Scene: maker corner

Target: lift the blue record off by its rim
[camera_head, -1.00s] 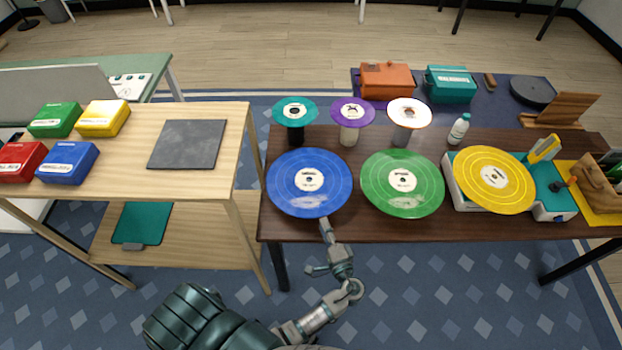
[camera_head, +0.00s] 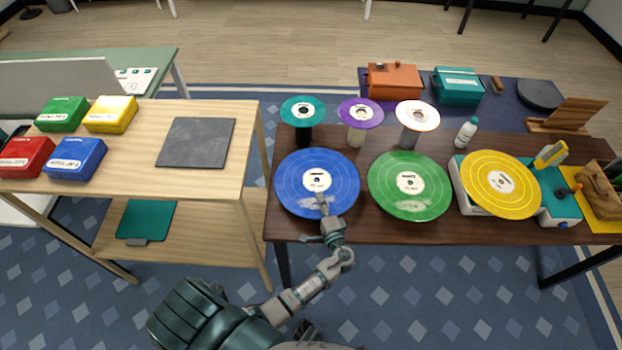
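The blue record (camera_head: 292,187) with a pale label lies face up at the left end of the dark wooden table (camera_head: 400,232). Its near rim reaches close to the table's front edge; what supports it underneath is hidden. My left gripper (camera_head: 323,205) comes in from the front, and one finger shows over the record's near rim, pointing towards the label. Any finger below the rim is hidden, so I cannot tell whether it is closed on the record. My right gripper is not in view.
A green record (camera_head: 410,185) lies close to the right, then a yellow record (camera_head: 500,184) on a player. Behind the blue record, teal (camera_head: 303,110), purple (camera_head: 360,113) and white (camera_head: 417,115) discs sit on cups. A gap separates the pale table (camera_head: 215,180) at left.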

